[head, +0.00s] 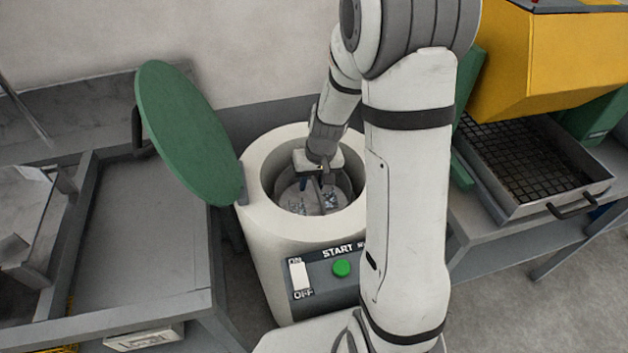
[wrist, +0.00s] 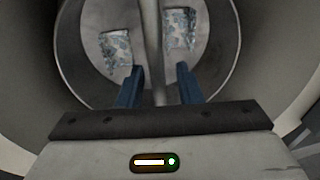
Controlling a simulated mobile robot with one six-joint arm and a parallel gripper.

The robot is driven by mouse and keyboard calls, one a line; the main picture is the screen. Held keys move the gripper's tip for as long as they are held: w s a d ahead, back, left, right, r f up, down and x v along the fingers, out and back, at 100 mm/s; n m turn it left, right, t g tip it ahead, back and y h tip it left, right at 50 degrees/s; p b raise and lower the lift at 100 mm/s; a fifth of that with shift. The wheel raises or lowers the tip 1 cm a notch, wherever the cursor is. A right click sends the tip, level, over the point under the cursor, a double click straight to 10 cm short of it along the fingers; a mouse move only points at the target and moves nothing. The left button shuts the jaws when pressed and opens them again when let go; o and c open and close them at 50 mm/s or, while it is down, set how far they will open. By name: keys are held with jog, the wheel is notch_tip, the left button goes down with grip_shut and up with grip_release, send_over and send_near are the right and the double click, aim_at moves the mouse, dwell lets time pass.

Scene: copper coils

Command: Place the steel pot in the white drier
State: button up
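The white drier (head: 262,240) stands upright in the head view, its round green lid (head: 185,130) swung open to the left. The steel pot (head: 345,188) sits down inside the drier's round opening, with patterned pieces in its bottom. In the wrist view the pot (wrist: 225,75) fills the upper middle, and a grey bar (wrist: 152,45) crosses over it. My gripper (wrist: 160,85) reaches into the drier from above. Its two blue fingers are apart, one on each side of the bar, with a visible gap. The pot's lower outside is hidden by the drier wall.
A grey bench (head: 145,240) stands at the left. At the right, a yellow machine (head: 550,60) stands behind a metal tray with a black grid (head: 515,215). The drier's front panel carries a green start button (head: 341,268) and a white switch (head: 299,277).

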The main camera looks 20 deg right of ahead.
notch_tip(320, 180, up, 12)
jog(key=s+d, duration=0.1)
jog(key=d, duration=0.1)
jog(key=s+r, duration=0.3)
jog(key=s, duration=0.5)
jog(key=s+a+r+t+h, duration=0.1)
jog(key=s+r, duration=0.2)
jog(key=s, duration=0.6)
jog(key=shift+r+h+p, duration=0.3)
jog(key=shift+r+p, duration=0.05)
jog(key=shift+p, duration=0.1)
jog(key=shift+w+r, duration=0.1)
